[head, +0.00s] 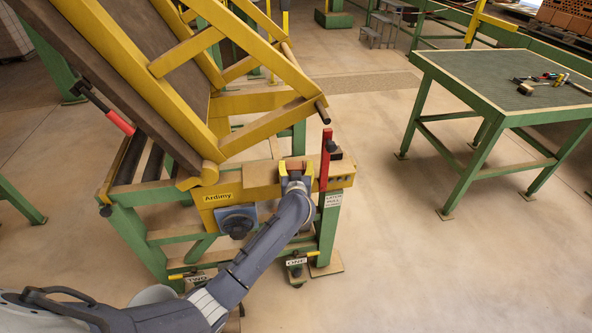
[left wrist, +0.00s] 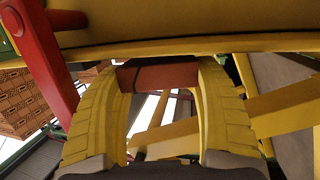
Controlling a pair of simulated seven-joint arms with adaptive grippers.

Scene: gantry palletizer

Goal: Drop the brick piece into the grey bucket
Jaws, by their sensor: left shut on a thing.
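My left gripper (head: 297,170) reaches up to the front beam of the yellow and green machine, beside a red upright lever. In the left wrist view its two yellow ribbed fingers (left wrist: 158,80) are shut on a reddish-brown brick piece (left wrist: 157,77), held between the fingertips. In the head view the piece is too small and covered to make out clearly. A pale grey rounded shape (head: 151,295) shows behind my left arm at the lower left; I cannot tell whether it is the grey bucket. My right gripper is not in view.
The machine's yellow beam (head: 240,192) is close around the gripper, with the red lever (head: 325,160) just right of it. Foot pedals (head: 297,270) stand below. A green table (head: 500,80) with tools is at the right. The floor between is clear.

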